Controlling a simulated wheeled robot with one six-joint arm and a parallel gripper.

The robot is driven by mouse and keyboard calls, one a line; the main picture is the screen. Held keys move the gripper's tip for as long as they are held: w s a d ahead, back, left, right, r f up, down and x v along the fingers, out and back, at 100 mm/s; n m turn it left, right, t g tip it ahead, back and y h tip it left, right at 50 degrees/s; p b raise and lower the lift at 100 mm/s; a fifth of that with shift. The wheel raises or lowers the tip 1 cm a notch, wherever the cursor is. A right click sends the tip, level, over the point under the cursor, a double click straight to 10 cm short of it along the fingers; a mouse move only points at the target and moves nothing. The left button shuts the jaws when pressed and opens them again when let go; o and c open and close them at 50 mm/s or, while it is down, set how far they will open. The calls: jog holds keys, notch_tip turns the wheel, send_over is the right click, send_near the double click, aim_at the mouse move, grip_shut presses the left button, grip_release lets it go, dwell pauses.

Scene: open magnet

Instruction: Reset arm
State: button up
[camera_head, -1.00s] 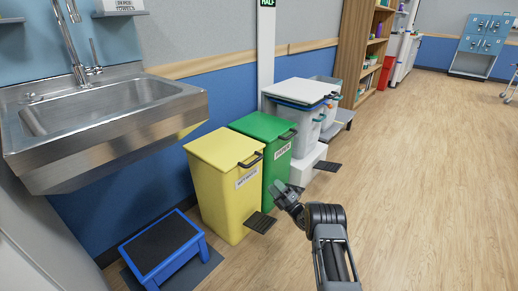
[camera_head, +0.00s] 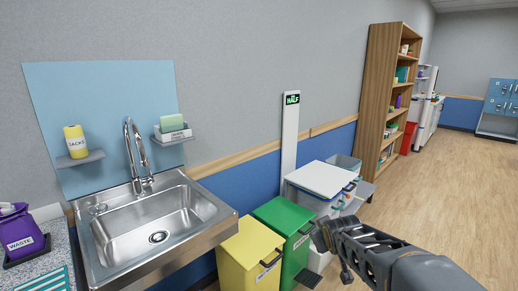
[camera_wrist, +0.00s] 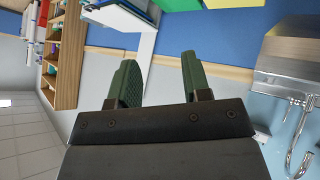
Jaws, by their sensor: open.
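My gripper (camera_wrist: 158,64) shows in the wrist view with its two green padded fingers apart and nothing between them. In the head view the end of my arm (camera_head: 325,236) is at the lower right, in front of the white-lidded bin (camera_head: 322,178) and right of the green bin (camera_head: 283,214). The fingers are hard to make out there. My forearm runs from there toward the bottom right corner.
A steel sink (camera_head: 160,222) is at the left, with a yellow bin (camera_head: 250,242) beside it. A wooden bookshelf (camera_head: 377,95) stands behind. The wood floor (camera_head: 450,185) at the right is clear. A counter (camera_head: 48,258) with a purple waste container (camera_head: 18,232) is at the left edge.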

jog(key=s+a+r+m+g+p, duration=0.1)
jog(key=s+r+m+g+p, duration=0.1)
jog(key=s, duration=0.7)
jog(key=s+a+r+m+g+y+p, duration=0.1)
jog(key=s+r+m+g+p, duration=0.1)
jog(key=s, duration=0.8)
notch_tip(320, 180, up, 2)
jog(key=g+p, duration=0.1)
jog(key=p, duration=0.1)
jog(key=shift+s+a+p, duration=0.2)
jog(key=shift+a+p, duration=0.05)
jog(key=shift+p, duration=0.1)
